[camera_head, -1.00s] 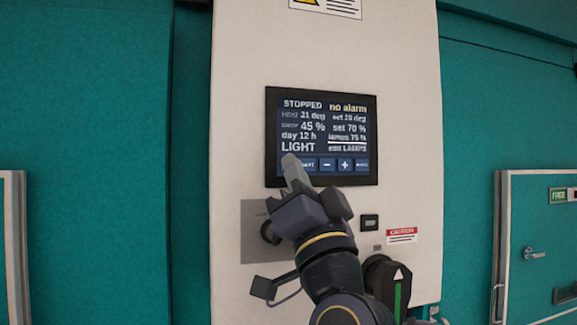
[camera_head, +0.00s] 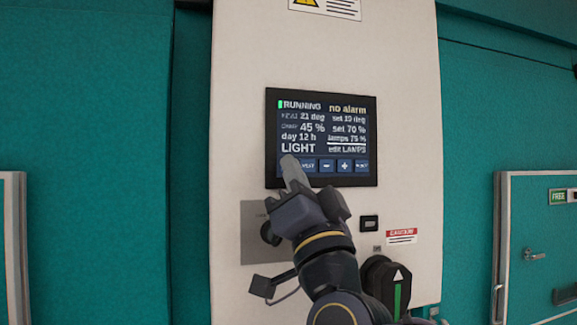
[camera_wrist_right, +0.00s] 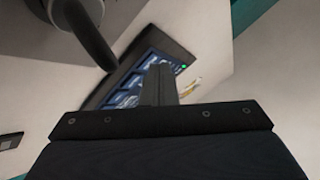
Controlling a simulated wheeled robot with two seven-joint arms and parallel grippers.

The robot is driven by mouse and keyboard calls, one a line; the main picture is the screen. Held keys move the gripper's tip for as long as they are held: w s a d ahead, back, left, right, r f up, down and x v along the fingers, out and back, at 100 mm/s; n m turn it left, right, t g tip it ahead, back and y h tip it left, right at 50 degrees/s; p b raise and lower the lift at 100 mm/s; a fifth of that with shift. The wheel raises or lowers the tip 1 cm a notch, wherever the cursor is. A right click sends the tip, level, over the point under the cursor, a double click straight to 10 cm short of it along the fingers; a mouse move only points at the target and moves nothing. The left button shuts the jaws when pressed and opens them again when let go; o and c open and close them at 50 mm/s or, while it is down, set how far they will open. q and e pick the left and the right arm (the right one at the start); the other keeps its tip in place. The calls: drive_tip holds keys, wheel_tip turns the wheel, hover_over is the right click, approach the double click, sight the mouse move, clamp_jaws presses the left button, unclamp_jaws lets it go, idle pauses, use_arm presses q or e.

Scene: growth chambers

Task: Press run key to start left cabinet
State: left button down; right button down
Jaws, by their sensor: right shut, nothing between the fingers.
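The control screen (camera_head: 322,125) is on the pale cabinet panel and reads RUNNING with a green mark at its top left, "no alarm", and LIGHT. A row of blue keys (camera_head: 345,166) runs along its bottom edge. My right gripper (camera_head: 290,162) is shut and empty, its tip over the leftmost key at the lower left of the screen. That key is hidden by the fingers. In the right wrist view the shut fingers (camera_wrist_right: 158,84) reach the screen (camera_wrist_right: 128,76), where a green dot shows. I cannot tell whether they touch it. My left gripper is not in view.
A dark knob (camera_head: 268,234) on a grey plate is beside my gripper. A dark rotary handle (camera_head: 384,284) with a white arrow and green stripe is at lower right, under a red caution label (camera_head: 401,236). A door (camera_head: 540,250) with a FREE sign stands at right.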

drive_tip(key=shift+s, duration=0.1)
drive_tip(key=shift+s+d+b, duration=0.2)
drive_tip(key=shift+s+b, duration=0.15)
drive_tip(key=shift+s, duration=0.25)
drive_tip(key=s, duration=0.1)
drive_tip(key=s+d, duration=0.1)
drive_tip(key=s, duration=0.1)
drive_tip(key=s+b, duration=0.1)
drive_tip(key=shift+s+d, duration=0.3)
drive_tip(key=shift+s, duration=0.1)
idle(0.4)
